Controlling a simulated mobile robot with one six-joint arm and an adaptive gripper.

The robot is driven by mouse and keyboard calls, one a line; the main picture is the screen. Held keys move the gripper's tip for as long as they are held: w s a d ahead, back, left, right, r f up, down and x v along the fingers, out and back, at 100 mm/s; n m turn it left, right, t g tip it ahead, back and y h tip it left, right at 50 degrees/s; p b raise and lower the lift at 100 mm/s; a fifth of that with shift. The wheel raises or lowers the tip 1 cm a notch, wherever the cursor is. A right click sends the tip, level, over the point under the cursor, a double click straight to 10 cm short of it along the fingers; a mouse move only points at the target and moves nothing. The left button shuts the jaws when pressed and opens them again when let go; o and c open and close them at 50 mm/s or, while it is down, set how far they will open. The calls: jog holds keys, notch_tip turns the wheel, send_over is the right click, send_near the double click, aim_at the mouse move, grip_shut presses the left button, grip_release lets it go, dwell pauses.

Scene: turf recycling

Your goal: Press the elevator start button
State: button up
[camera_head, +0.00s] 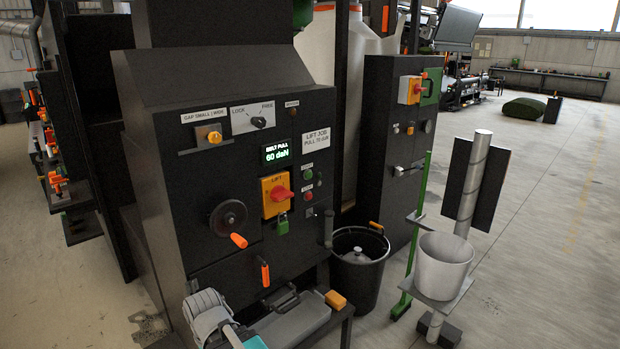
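A black control cabinet (190,200) stands in front of me with a sloped top. A yellow plate marked LIFT (268,206) carries a red rotary switch (281,193), with a green padlock (282,223) below it. To its right are a small green button (307,174) and a small red button (308,196), one above the other. Their small labels are too small to read. A lit display (276,152) reads BELT PULL 60 daN. Grey and teal parts at the bottom edge may be my arm. I cannot make out my gripper's fingers, and nothing touches the buttons.
A handwheel with orange grip (228,218) and an orange-handled lever (265,275) stick out below. A black bucket (357,280) stands right of the cabinet. Beyond it are a second cabinet (378,140), a green post (417,235) and a white bucket (443,266). The floor at right is open.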

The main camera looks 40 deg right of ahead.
grip_shut()
dwell(0.3)
dwell(1.1)
